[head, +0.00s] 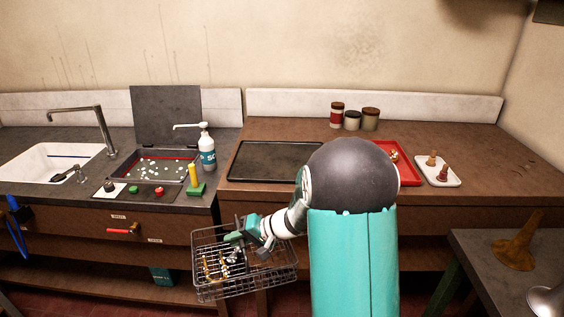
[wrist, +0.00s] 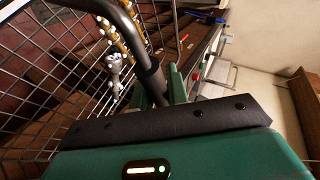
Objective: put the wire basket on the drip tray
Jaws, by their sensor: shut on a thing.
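The wire basket (head: 243,280) hangs in front of the counter's front edge, in the air, with brass and silvery parts inside it. My gripper (head: 247,233) is shut on the basket's handle at its upper side. In the wrist view my gripper's green fingers (wrist: 176,88) close around the dark handle bar (wrist: 146,62), and the basket's mesh (wrist: 60,45) fills the left. The drip tray (head: 262,161), dark and flat, lies on the wooden counter behind and above the basket.
A green block with a yellow post (head: 195,182) and a soap bottle (head: 207,150) stand left of the drip tray. A red tray (head: 400,168) and a white dish (head: 438,170) lie to the right. Jars (head: 352,120) stand behind. The counter's front edge lies beyond the basket.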

